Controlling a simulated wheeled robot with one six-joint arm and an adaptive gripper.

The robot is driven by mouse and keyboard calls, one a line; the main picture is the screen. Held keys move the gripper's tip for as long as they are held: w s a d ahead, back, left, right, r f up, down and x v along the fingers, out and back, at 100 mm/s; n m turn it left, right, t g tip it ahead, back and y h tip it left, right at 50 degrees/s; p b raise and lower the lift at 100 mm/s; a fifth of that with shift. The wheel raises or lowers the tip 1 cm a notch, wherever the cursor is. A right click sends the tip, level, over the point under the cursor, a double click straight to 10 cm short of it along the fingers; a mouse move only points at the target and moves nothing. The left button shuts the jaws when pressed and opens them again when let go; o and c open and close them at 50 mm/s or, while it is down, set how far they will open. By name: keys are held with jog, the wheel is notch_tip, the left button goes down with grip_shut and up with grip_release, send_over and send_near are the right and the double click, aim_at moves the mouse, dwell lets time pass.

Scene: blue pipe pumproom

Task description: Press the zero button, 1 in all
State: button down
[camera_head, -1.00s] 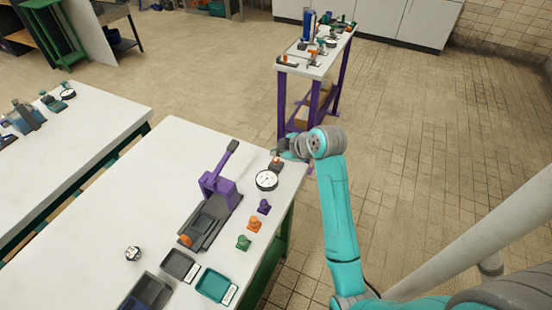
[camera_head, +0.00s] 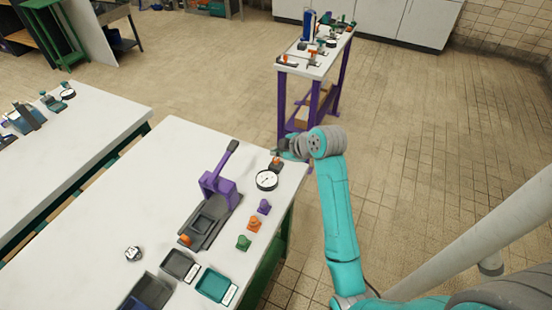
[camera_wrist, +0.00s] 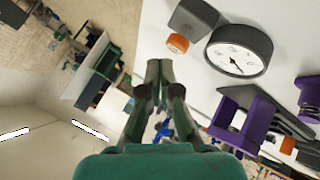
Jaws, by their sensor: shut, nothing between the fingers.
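A round white-faced dial gauge (camera_head: 266,180) with a dark rim lies near the far right corner of the white bench; it is large in the wrist view (camera_wrist: 239,50). Beside it a dark grey block (camera_wrist: 196,17) carries an orange button (camera_wrist: 178,42). In the head view the block (camera_head: 276,165) is small and partly hidden near my gripper. I cannot read any label on the button. My gripper (camera_wrist: 159,66) is shut and empty. Its fingertips appear close to the orange button in the wrist view, with a visible gap in the picture.
A purple lever press (camera_head: 218,188) stands left of the gauge. Purple, orange (camera_head: 254,224) and green pieces and small trays (camera_head: 215,285) lie along the bench's right side. A purple-legged table (camera_head: 315,65) stands beyond. The bench's left part is clear.

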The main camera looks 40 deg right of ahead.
aim_at(277, 160)
jog(key=shift+f, duration=0.15)
jog(key=shift+f, duration=0.3)
jog(key=shift+f, duration=0.9)
dwell(1.5)
dwell(0.3)
jog(key=shift+r, duration=1.35)
jog(key=shift+r, duration=0.1)
jog(key=shift+r, duration=2.4)
